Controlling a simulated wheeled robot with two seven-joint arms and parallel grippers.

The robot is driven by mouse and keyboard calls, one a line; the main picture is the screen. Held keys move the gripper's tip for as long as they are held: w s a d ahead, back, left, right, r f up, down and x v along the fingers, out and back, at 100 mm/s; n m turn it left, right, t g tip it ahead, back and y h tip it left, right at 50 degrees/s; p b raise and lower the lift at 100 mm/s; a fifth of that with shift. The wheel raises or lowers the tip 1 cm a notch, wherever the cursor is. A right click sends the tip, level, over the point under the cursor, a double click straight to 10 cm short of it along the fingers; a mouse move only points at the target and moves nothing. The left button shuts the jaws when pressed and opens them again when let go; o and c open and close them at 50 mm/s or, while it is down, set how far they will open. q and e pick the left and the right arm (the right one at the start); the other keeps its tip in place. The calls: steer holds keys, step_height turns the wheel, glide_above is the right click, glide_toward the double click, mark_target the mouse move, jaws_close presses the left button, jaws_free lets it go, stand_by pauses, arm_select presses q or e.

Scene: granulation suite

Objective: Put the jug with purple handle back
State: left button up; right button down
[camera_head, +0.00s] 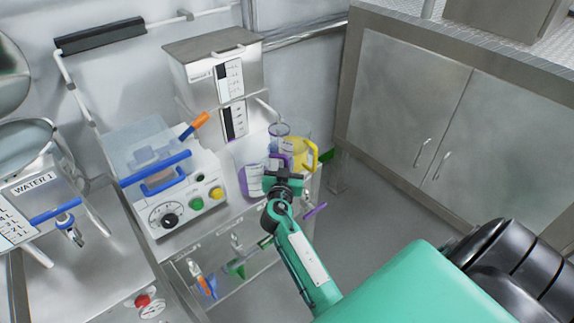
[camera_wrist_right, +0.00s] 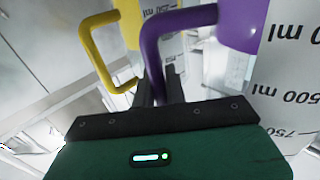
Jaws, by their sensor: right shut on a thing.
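The jug with the purple handle (camera_head: 252,182) stands at the right end of the steel bench, below the steel tank. Its purple handle (camera_wrist_right: 150,48) and its body with ml marks (camera_wrist_right: 290,85) fill the right of the wrist view. My right gripper (camera_head: 280,172) is shut on the purple handle; its fingers show in the wrist view (camera_wrist_right: 159,88). The gripper hides part of the jug in the head view, and I cannot tell whether the jug's base touches the bench. My left gripper is not in view.
A jug with a yellow handle (camera_head: 298,151) is close behind my right gripper; its handle (camera_wrist_right: 95,50) also shows in the wrist view. A white machine (camera_head: 172,195) with a blue handle stands left. The steel tank (camera_head: 208,62) is behind. Open floor (camera_head: 375,215) lies right.

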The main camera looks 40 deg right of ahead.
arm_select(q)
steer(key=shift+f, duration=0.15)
arm_select(e)
steer(key=shift+f, duration=0.2)
steer(key=shift+b, duration=0.3)
steer(key=c, duration=1.4)
jaws_free()
steer(key=shift+c, duration=0.2)
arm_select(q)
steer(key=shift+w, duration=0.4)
